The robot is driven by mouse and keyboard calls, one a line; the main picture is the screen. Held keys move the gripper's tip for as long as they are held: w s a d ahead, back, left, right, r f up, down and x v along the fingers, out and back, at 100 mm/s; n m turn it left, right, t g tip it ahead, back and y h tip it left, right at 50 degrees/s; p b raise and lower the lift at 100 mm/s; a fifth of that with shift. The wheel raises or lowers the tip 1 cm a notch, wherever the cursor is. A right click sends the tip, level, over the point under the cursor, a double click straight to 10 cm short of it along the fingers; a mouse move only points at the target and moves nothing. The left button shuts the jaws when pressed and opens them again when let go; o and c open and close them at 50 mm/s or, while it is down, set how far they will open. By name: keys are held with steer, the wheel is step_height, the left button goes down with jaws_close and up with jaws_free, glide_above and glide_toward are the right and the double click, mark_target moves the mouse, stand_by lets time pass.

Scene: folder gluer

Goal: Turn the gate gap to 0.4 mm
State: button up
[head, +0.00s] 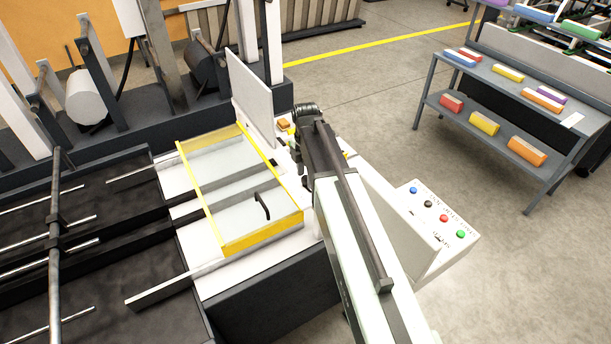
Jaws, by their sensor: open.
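My gripper (308,125) is at the far end of my raised arm, right of the yellow-framed clear guard. Its dark body shows from behind, and its fingertips are hard to make out. It appears open, and I see nothing held in it. I cannot pick out the gate gap adjuster or read any gap scale. Small orange and yellow parts (284,124) sit on the white machine bed just left of my gripper. My arm and gripper hide part of the bed there.
The clear guard (235,207) with a black handle covers the bed. A grey upright panel (250,100) stands behind it. A control box (436,218) with coloured buttons is right of my arm. A shelf rack (510,90) with coloured cartons stands at the right, beyond open floor.

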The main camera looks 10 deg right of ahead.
mark_target(306, 179)
step_height(306, 179, up, 8)
steer(key=p, duration=0.7)
steer(key=shift+p, duration=0.3)
steer(key=shift+f, duration=0.1)
steer(key=shift+f, duration=0.1)
steer(key=shift+s, duration=0.15)
steer(key=s+m, duration=1.2)
steer(key=m, duration=0.9)
step_height(306, 179, down, 19)
steer(key=s+b, duration=0.2)
steer(key=b, duration=1.7)
steer(key=shift+s+a+f+m+b, duration=0.15)
steer(key=shift+s+a+m+b, duration=0.1)
steer(key=shift+m+b, duration=0.1)
